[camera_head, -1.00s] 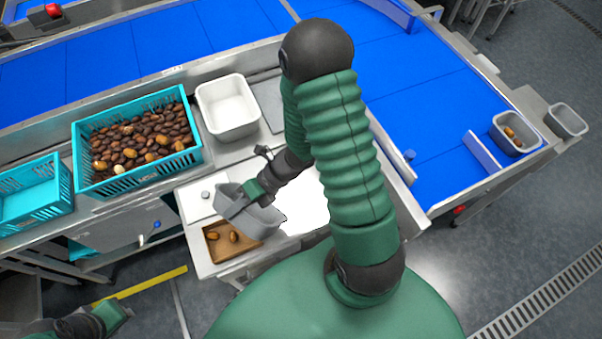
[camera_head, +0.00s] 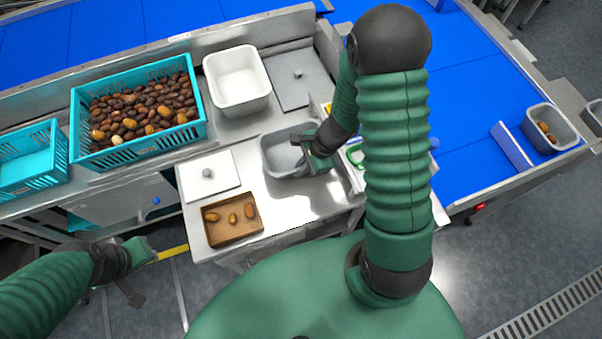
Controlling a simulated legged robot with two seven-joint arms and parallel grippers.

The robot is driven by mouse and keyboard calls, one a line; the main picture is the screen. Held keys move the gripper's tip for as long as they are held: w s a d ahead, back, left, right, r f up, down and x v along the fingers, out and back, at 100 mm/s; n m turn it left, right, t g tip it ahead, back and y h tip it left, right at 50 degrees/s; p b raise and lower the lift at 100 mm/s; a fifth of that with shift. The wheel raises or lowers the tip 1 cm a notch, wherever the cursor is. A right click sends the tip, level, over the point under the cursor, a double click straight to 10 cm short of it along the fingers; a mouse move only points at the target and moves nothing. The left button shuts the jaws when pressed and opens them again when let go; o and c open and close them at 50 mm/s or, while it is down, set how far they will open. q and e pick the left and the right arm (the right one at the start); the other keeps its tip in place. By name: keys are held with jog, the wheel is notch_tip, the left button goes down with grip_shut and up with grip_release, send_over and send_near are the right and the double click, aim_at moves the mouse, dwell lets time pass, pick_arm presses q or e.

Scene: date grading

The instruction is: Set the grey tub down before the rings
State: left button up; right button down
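The grey tub (camera_head: 270,162) is upright and empty over the steel bench, right of the white plate. My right gripper (camera_head: 308,150) is shut on its right-hand wall. I cannot tell whether the tub's base touches the bench. No rings can be made out clearly; a green-edged item (camera_head: 354,154) to the right is mostly hidden behind my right arm. My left gripper (camera_head: 140,274) hangs at the lower left, away from the bench and apart from everything; its finger opening is unclear.
A brown tray (camera_head: 233,238) with three dates lies at the bench's front, near a white plate (camera_head: 222,181) with a knob. A white tub (camera_head: 262,103) and a teal crate (camera_head: 203,131) of dates stand behind. Another grey tub (camera_head: 566,134) with dates is far right. Bare bench lies in front of the held tub.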

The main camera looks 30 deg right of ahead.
jog(key=f, duration=0.1)
jog(key=f+b, duration=0.1)
jog(key=f, duration=0.2)
jog(key=shift+a+f, duration=0.1)
jog(key=shift+a, duration=0.2)
jog(key=c, duration=2.1)
grip_release()
jog(key=shift+d, duration=0.15)
jog(key=o, duration=0.5)
jog(key=shift+d, duration=0.1)
jog(key=shift+c, duration=0.2)
